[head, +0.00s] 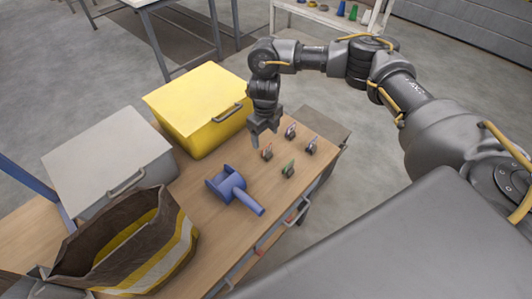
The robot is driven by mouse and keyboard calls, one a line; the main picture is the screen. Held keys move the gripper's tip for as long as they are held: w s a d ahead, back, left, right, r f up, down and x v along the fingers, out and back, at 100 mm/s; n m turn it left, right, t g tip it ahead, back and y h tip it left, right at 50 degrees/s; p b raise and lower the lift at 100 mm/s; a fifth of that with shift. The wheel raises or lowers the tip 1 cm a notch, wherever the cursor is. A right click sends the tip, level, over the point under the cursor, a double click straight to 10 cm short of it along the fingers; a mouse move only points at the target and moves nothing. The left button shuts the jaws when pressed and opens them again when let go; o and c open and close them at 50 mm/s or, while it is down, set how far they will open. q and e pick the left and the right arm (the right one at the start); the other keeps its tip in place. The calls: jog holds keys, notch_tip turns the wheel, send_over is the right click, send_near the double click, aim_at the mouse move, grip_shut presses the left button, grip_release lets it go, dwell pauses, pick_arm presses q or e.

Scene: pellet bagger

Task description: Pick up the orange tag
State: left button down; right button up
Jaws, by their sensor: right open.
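Several small tags on dark clips stand on the wooden table top. One with a reddish-orange face (267,152) is nearest my right gripper, and another reddish one (311,147) stands to the right. They are too small to tell which is the orange tag. A tag with a pale and reddish face (290,131) stands behind, and a green one (288,170) in front. My right gripper (264,137) points down, open and empty, just above and behind the nearest reddish-orange tag. My left gripper is not clearly seen.
A blue scoop (232,188) lies left of the tags. A yellow lidded bin (200,100) and a grey lidded bin (105,160) stand along the back. An open brown-and-yellow bag (160,255) is at front left. The wooden table (205,220) has bare space around the scoop.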

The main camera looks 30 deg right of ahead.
aim_at(267, 146)
jog(key=shift+d+f, duration=0.1)
jog(key=shift+f, duration=0.35)
jog(key=shift+s+d, duration=0.1)
jog(key=shift+s+f, duration=0.15)
jog(key=shift+f, duration=0.15)
notch_tip(267, 146, down, 4)
jog(key=shift+r+p, duration=0.2)
jog(key=shift+p, duration=0.6)
jog(key=shift+f, duration=0.45)
pick_arm(q)
jog(key=shift+w+r, duration=0.8)
pick_arm(e)
jog(key=c, duration=1.2)
